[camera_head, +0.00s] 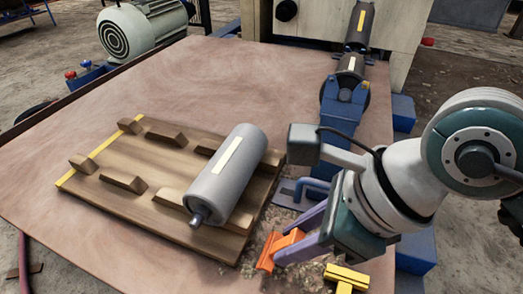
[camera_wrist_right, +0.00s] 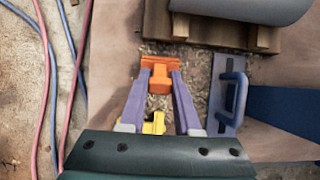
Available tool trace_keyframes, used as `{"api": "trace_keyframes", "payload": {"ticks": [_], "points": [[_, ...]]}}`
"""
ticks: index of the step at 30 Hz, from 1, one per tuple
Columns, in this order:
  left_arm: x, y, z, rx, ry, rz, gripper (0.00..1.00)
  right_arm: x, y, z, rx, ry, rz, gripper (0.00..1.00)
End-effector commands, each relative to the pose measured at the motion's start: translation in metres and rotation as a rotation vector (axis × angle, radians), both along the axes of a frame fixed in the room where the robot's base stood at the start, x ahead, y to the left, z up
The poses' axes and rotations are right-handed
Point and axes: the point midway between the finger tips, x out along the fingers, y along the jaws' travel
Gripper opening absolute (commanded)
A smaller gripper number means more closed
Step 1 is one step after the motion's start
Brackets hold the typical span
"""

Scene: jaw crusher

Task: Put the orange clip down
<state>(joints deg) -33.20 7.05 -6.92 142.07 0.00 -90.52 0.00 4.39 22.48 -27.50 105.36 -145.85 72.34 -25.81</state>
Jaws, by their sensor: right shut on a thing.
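The orange clip (camera_head: 267,252) is between the purple fingers of my right gripper (camera_head: 295,241), low over the gravel-strewn strip at the front of the table. My right gripper is shut on it. In the right wrist view the orange clip (camera_wrist_right: 160,83) sits between the fingertips (camera_wrist_right: 160,76), with its wide bar facing away from the palm. I cannot tell whether the clip touches the surface beneath. My left gripper is not in view.
A yellow clip (camera_head: 346,277) lies close by, nearer the palm. A grey roller (camera_head: 228,175) rests on the wooden pallet (camera_head: 120,190) to the left. A blue handle plate (camera_wrist_right: 228,95) is just right of the fingers. The brown table top (camera_head: 60,150) is bare at left.

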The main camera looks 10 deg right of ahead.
Motion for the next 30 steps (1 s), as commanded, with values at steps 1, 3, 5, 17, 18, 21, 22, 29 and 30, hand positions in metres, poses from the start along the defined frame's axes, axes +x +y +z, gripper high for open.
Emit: {"api": "trace_keyframes", "payload": {"ticks": [1,3,5,17,18,21,22,29,30], "points": [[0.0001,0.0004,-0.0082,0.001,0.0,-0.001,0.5,0.0001,0.0002,-0.01,0.001,0.0,-0.001,0.0],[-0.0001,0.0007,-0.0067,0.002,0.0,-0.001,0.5,0.0004,0.0001,-0.009,0.001,-0.001,-0.001,0.0],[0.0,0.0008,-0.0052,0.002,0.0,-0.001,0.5,0.0004,0.0,-0.0074,0.0,-0.001,0.0,0.0],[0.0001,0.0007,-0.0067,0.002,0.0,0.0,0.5,0.0001,0.0001,-0.0102,0.001,-0.001,0.0,0.48],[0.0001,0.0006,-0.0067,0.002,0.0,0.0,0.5,0.0001,0.0001,-0.0102,0.001,-0.001,0.0,0.53],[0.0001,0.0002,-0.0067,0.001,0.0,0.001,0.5,0.0002,0.0002,-0.0102,0.001,-0.001,0.0,0.61],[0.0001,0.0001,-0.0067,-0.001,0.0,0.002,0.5,0.0001,0.0001,-0.0102,0.001,-0.001,0.0,0.61],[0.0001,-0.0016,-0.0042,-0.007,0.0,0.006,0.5,0.0003,0.0002,-0.007,0.002,-0.001,0.0,0.61],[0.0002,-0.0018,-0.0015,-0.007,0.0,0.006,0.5,0.0,-0.0004,-0.0035,0.0,-0.001,0.0,0.61]]}}
